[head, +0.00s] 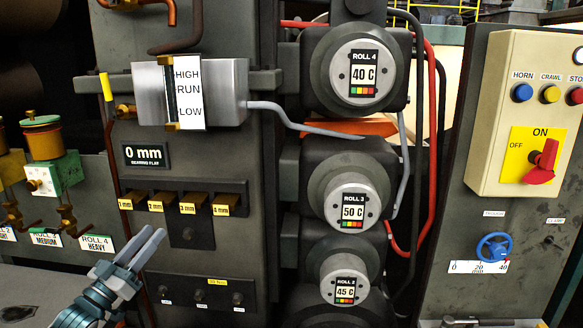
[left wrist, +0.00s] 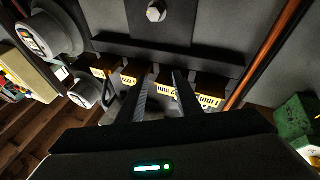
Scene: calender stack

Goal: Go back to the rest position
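My left gripper (head: 157,234) is in the lower left of the head view, pointing up and to the right, in front of the grey machine frame. It is just below the rack (head: 237,188) of yellow-labelled blocks marked 1 mm to 4 mm. The labelled blocks, such as the 2 mm block (left wrist: 163,86), lie beyond the fingertips. I cannot tell the exact gap to them. My right gripper is not in view.
Rolls 4 (head: 363,75), 3 (head: 352,205) and 2 (head: 345,280) stack at centre. A control box (head: 500,120) with a red switch (head: 543,162) is at right. Oilers (head: 42,150) stand at left. A 0 mm sign (head: 145,156) is above the rack.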

